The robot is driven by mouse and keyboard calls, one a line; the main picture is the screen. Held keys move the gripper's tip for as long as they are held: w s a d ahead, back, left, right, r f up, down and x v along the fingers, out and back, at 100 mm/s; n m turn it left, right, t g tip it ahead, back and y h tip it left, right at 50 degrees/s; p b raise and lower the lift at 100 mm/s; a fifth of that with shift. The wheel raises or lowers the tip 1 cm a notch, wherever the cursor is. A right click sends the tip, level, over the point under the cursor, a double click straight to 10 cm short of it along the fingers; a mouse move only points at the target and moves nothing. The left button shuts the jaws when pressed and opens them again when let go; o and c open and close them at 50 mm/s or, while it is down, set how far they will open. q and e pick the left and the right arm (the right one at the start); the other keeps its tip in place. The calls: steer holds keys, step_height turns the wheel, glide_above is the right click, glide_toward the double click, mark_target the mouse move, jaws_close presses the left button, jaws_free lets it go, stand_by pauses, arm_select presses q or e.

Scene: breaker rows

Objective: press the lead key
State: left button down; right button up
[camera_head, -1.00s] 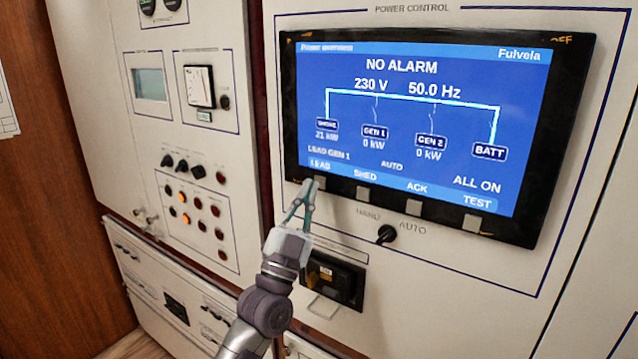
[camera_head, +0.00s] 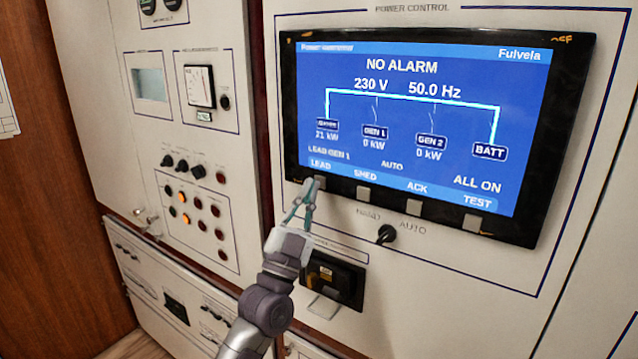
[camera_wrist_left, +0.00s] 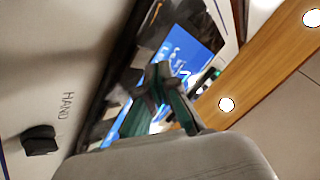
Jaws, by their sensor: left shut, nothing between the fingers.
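The power control screen (camera_head: 420,130) is lit blue and reads NO ALARM and LEAD GEN 1. The lead key (camera_head: 320,182) is the leftmost, under the word LEAD. My left gripper (camera_head: 308,187) is shut and empty. Its fingertips are at the lead key and partly cover it; I cannot tell whether they touch or press it. In the left wrist view the fingers (camera_wrist_left: 158,82) point at the bezel beside the blue screen, and the key is hidden. My right gripper is out of view.
To the right are the shed key (camera_head: 363,193), the ack key (camera_head: 414,207) and the test key (camera_head: 472,223). A black HAND/AUTO knob (camera_head: 386,234) sticks out below the screen. A dark socket-like unit (camera_head: 333,280) is close to my left wrist.

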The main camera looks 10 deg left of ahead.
arm_select(q)
steer(key=shift+w+d, duration=0.1)
steer(key=shift+w, duration=0.15)
steer(key=shift+w+d, duration=0.15)
steer(key=shift+w, duration=0.25)
stand_by(0.7)
steer(key=shift+s, duration=0.1)
steer(key=shift+s+a, duration=0.3)
steer(key=shift+s, duration=0.4)
steer(key=shift+s+p, duration=0.1)
steer(key=shift+p, duration=0.2)
steer(key=s, duration=0.1)
steer(key=s+a+p, duration=0.1)
steer(key=s, duration=0.2)
steer(key=shift+s+a+p, duration=0.25)
steer(key=shift+a+p, duration=0.05)
steer(key=shift+a, duration=0.05)
